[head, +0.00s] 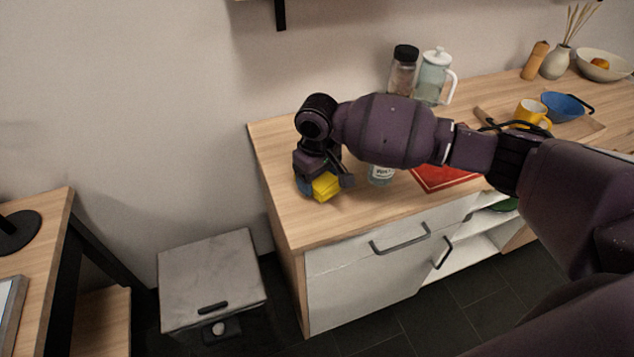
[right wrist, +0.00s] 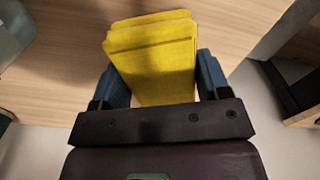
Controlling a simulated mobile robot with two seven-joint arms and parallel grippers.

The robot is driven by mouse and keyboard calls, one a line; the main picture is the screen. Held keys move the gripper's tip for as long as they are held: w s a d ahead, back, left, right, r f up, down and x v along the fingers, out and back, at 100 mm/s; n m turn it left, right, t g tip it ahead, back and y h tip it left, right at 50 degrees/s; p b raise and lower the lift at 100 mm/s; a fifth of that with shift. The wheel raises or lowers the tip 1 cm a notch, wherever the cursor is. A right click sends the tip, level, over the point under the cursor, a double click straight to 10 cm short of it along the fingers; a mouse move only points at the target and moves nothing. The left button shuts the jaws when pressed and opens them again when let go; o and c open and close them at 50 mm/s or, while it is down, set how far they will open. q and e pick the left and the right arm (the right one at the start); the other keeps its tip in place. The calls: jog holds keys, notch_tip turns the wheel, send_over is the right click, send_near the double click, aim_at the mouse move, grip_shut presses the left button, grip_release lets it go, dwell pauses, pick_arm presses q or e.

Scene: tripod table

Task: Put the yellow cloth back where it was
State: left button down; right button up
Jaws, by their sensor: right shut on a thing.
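The folded yellow cloth (head: 326,186) is at the left end of the wooden counter (head: 335,230) in the head view. My right gripper (head: 318,182) is shut on it, reaching down from above. In the right wrist view the cloth (right wrist: 155,60) stands out between the two blue fingers of the right gripper (right wrist: 160,85), with the wood surface beyond it. I cannot tell whether the cloth touches the counter. My left gripper is not in view.
A jar with a label (head: 380,174) stands just right of the cloth. A red board or book (head: 445,178) lies further right. A dark-lidded jar (head: 403,70) and a glass pitcher (head: 434,77) stand behind my arm. A grey bin (head: 210,278) stands left of the counter.

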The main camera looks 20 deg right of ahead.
jog(key=shift+f, duration=0.85)
jog(key=shift+f, duration=0.15)
jog(key=o, duration=0.9)
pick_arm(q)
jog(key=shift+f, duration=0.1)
pick_arm(e)
notch_tip(320, 180, up, 12)
jog(key=shift+p, duration=1.1)
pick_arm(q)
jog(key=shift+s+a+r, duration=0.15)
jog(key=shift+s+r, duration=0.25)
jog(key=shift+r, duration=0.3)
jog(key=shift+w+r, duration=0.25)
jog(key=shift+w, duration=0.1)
